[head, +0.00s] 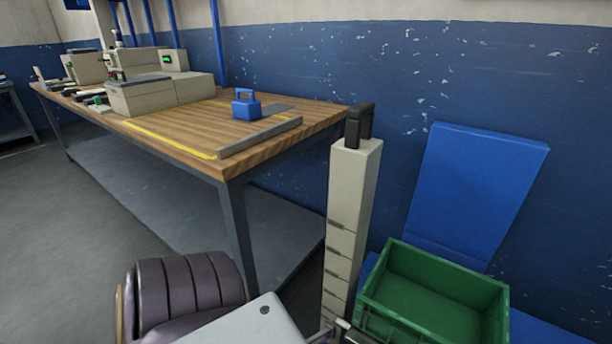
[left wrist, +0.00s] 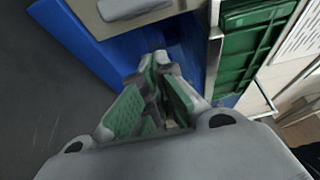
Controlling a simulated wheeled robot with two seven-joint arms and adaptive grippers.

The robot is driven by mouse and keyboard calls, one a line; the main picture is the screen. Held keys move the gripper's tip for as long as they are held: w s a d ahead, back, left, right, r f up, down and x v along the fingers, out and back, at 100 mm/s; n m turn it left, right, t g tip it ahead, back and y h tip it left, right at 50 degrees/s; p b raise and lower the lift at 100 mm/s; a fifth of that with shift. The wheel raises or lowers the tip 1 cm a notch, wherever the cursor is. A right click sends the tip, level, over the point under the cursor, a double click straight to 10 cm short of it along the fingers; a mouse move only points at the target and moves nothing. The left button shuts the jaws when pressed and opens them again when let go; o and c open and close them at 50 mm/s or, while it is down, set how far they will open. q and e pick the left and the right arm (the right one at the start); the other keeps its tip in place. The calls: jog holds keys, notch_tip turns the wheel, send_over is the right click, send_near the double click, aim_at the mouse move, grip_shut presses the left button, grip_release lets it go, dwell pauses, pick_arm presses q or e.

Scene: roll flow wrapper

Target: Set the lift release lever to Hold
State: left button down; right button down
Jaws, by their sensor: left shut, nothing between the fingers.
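My left gripper (left wrist: 158,62) is shut in the left wrist view, its green-padded fingers converging with nothing between them. Past its tips is a blue surface (left wrist: 85,38). A grey rounded bar (left wrist: 135,8) lies on a beige face at the top edge, apart from the fingers; I cannot tell whether it is the lift release lever. In the head view a tall beige column (head: 352,200) with a black handle-like top (head: 358,124) stands right of the bench. No Hold marking can be read. My right gripper is not in view.
A green crate (head: 372,292) stands right of the column, before a blue panel (head: 470,195) against the wall; green also shows in the wrist view (left wrist: 245,65). The wooden bench (head: 180,138) holds a blue handled block (head: 246,108) and beige machines (head: 160,93). Floor at left is clear.

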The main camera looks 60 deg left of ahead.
pick_arm(q)
jog(key=s+a, duration=0.4)
jog(key=s, duration=0.5)
jog(key=shift+s, duration=0.15)
dwell(0.8)
